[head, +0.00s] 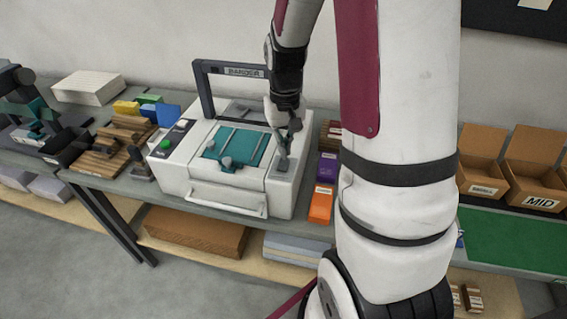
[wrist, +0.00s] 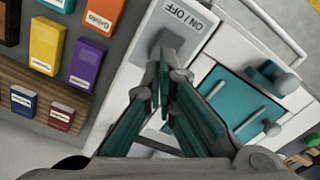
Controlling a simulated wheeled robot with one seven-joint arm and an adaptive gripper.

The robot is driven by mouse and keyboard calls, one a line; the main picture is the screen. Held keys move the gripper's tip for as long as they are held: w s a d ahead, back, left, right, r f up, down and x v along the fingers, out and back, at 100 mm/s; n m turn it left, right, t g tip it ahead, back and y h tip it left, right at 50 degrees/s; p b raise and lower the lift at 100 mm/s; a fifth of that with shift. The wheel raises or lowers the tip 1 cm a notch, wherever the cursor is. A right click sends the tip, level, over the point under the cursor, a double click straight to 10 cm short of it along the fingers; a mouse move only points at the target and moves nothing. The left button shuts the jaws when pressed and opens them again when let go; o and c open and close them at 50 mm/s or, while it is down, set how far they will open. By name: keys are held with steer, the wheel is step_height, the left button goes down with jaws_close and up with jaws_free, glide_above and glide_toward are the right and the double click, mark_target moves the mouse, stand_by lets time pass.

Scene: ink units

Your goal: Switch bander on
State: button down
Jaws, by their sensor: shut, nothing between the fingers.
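The bander (head: 185,165), a white machine with a teal plate and a dark upright frame labelled BANDER, stands on the bench. Its ON/OFF panel (wrist: 200,18) shows in the wrist view, with a grey switch (wrist: 150,45) next to the lettering. My gripper (head: 284,158) is shut and empty over the right end of the bander. In the wrist view the fingertips (wrist: 168,68) are right at the switch and partly cover it. I cannot tell whether they touch it or which way the switch is set.
A purple box (head: 327,167) and an orange box (head: 321,205) lie just right of the bander. Wooden racks and coloured boxes stand on its left. Cardboard bins (head: 535,168) and a green mat (head: 515,240) are further right. A lower shelf holds boxes (head: 195,233).

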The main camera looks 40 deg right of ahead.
steer(key=shift+f, duration=0.1)
steer(key=shift+f+b, duration=0.5)
steer(key=shift+f, duration=0.8)
steer(key=shift+r+p, duration=1.65)
steer(key=shift+r, duration=1.85)
